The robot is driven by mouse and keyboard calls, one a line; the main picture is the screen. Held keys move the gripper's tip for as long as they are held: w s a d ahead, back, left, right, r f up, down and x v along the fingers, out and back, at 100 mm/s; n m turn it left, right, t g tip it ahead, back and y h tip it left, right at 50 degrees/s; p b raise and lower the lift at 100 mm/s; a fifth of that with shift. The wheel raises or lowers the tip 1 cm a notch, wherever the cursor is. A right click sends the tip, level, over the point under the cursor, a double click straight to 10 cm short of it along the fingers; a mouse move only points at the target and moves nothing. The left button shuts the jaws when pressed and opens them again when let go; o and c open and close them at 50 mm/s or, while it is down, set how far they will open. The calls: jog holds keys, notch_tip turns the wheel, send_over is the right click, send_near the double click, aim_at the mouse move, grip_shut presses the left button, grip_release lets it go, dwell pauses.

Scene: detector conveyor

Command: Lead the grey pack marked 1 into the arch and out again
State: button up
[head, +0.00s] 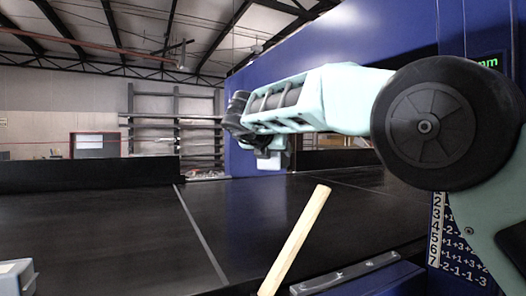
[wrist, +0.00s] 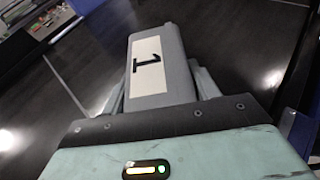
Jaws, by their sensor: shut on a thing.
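The grey pack (wrist: 170,88) carries a white label with a black 1 and fills the middle of the wrist view. My gripper (wrist: 160,85) is shut on it, with a finger along each side; the pack sticks out beyond the fingers. In the head view my arm reaches left in front of the blue arch (head: 320,45), whose dark opening (head: 345,158) shows partly behind the arm.
A black conveyor belt (head: 110,230) with pale cross lines runs toward the arch. A wooden stick (head: 295,240) rises beside the belt's near edge, with a grey bar (head: 345,272) next to it. A pale case (head: 15,275) stands at lower left. A number chart (head: 455,235) is at right.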

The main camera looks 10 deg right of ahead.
jog(key=w+d+p, duration=0.5)
jog(key=d, duration=0.8)
jog(key=w+d+p, duration=0.4)
jog(key=d+p, duration=0.1)
jog(key=d, duration=0.7)
jog(key=w+d+p, duration=0.5)
jog(key=d+p, duration=0.1)
jog(key=d, duration=0.7)
jog(key=s+a+b, duration=0.4)
jog(key=a+b, duration=0.1)
jog(key=a, duration=0.7)
jog(key=s+a+b, duration=0.5)
jog(key=a, duration=0.8)
jog(key=s+a+b, duration=0.5)
jog(key=a+b, duration=0.1)
jog(key=a, duration=0.7)
jog(key=shift+r, duration=0.1)
